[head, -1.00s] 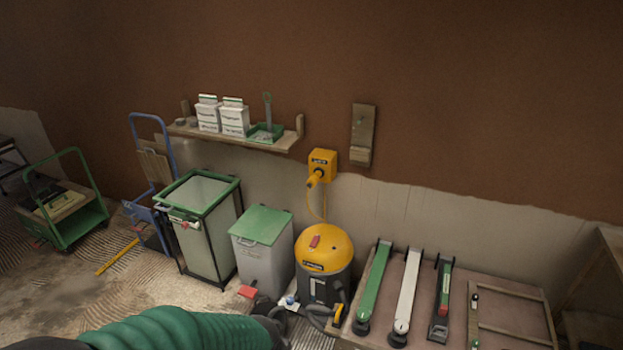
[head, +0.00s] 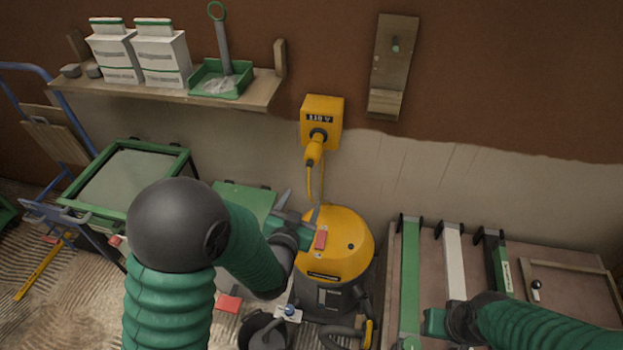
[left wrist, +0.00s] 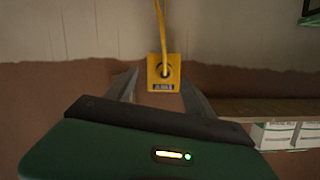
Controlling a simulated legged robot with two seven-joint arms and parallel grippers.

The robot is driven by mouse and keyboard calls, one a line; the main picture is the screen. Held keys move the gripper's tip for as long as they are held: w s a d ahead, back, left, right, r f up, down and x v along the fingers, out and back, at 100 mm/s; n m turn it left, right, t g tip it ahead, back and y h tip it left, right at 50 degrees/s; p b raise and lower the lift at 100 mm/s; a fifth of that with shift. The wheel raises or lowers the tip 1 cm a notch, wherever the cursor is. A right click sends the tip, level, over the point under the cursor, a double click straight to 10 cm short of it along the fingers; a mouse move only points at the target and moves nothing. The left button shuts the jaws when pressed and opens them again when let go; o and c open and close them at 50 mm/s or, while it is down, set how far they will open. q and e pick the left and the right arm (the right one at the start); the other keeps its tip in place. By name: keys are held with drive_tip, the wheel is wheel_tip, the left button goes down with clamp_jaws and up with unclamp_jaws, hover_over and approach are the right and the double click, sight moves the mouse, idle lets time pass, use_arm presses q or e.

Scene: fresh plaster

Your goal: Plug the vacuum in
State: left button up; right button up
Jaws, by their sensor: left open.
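The yellow socket box (head: 322,122) is on the wall, marked 110 V. A yellow plug (head: 314,152) hangs at its dark round outlet, with a yellow cord (head: 308,185) running down behind the vacuum. I cannot tell how far the plug is seated. The vacuum (head: 335,245), yellow-topped with a dark body, stands below. My left gripper (head: 300,207) is open and empty, fingers pointing up, below the plug and in front of the vacuum's top. The left wrist view, upside down, shows the socket box (left wrist: 164,84) beyond its fingers. My right gripper (head: 435,322) is at the lower right; its fingers cannot be made out.
A shelf (head: 180,92) with white boxes and a green tray is at upper left. A green-framed bin (head: 130,180) and a green-lidded bin (head: 243,203) stand left of the vacuum. A board with long tools (head: 455,260) lies right.

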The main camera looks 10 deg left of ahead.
sight(313, 157)
use_arm(q)
drive_tip(key=w+t+b, duration=0.1)
drive_tip(key=w, duration=0.4)
drive_tip(key=w+t+b, duration=0.1)
drive_tip(key=w, duration=0.5)
drive_tip(key=w+a+b, duration=0.1)
drive_tip(key=w, duration=0.5)
drive_tip(key=shift+f+t, duration=0.15)
drive_tip(key=shift+t, duration=0.25)
drive_tip(key=shift+w+a, duration=0.1)
drive_tip(key=shift+w, duration=0.15)
use_arm(e)
drive_tip(key=f, duration=0.5)
drive_tip(key=shift+s+a, duration=0.2)
use_arm(q)
drive_tip(key=c, duration=0.5)
clamp_jaws()
